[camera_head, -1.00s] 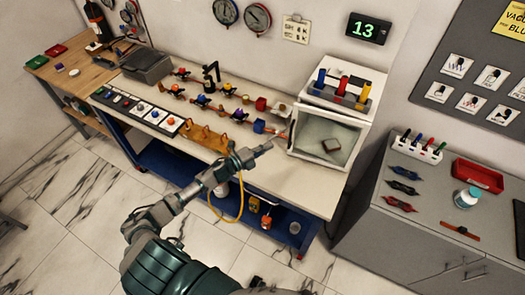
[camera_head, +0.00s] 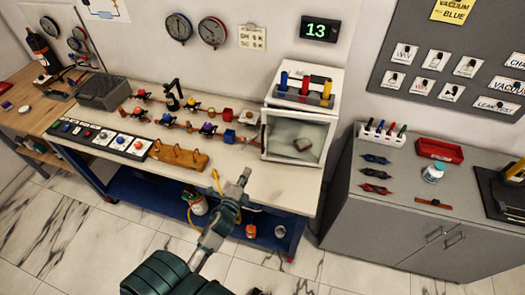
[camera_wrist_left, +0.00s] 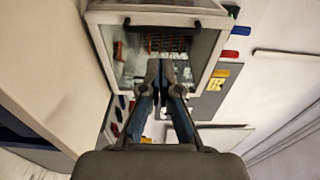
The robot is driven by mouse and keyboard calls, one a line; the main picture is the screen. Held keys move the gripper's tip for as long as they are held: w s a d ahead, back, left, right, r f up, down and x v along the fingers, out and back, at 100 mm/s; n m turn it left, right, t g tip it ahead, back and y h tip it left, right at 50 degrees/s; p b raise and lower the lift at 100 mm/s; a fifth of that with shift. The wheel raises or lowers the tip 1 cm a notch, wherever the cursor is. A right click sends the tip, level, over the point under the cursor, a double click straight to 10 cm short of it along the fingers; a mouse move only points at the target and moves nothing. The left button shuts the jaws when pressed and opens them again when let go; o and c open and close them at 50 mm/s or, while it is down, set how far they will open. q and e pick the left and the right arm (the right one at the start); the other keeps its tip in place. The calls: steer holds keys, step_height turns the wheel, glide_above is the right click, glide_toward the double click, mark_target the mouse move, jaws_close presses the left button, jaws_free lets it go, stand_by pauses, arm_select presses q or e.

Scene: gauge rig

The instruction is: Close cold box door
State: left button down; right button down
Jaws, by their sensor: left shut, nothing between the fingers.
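The cold box (camera_head: 329,80) is a white case at the right end of the bench, with a white-framed clear front (camera_head: 285,130). A small brown item shows through the clear front. My left gripper (camera_head: 244,176) is shut and empty, in front of the bench, low and left of the box. It also shows in the wrist view (camera_wrist_left: 160,68). My right gripper is not in view.
Red, yellow and blue cylinders (camera_head: 305,85) stand on the box top. Valves and fittings (camera_head: 208,128) cover the bench left of it. A grey cabinet (camera_head: 400,215) stands to the right, past a floor gap. The bench front strip (camera_head: 285,185) is clear.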

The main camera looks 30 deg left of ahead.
arm_select(q)
steer(key=w+a+p, duration=0.1)
steer(key=w, duration=1.1)
steer(key=shift+a, duration=0.4)
steer(key=shift+w, duration=0.1)
steer(key=w, duration=0.1)
steer(key=w+a, duration=0.2)
steer(key=shift+w+r, duration=0.1)
steer(key=shift+r, duration=0.2)
